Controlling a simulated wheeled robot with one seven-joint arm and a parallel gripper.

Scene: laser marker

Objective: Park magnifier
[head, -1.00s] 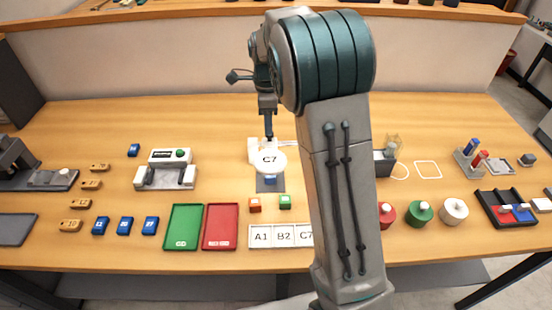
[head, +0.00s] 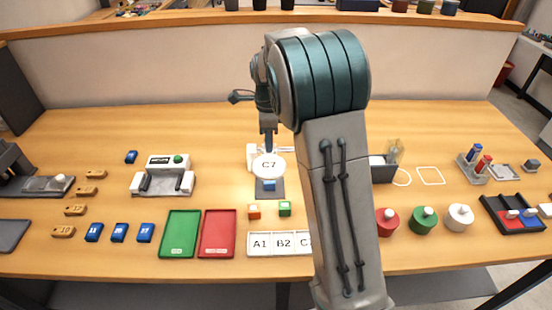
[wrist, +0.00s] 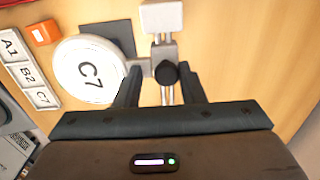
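In the wrist view the lens (wrist: 88,69) is at the left, joined by a pale arm to a post with a dark knob (wrist: 166,73) and a white end block (wrist: 161,16). My gripper (wrist: 162,80) has its two fingers apart, one on either side of the knob and post. A gap shows beside the knob. In the head view my gripper (head: 268,146) is just above the lens.
A row of A1, B2, C7 cards (head: 270,243), an orange block (head: 254,212) and a green block (head: 285,208) lie in front. Green (head: 181,234) and red (head: 218,234) trays lie to the left. A white outline (head: 430,175) on the right encloses bare table. My arm hides part of the table.

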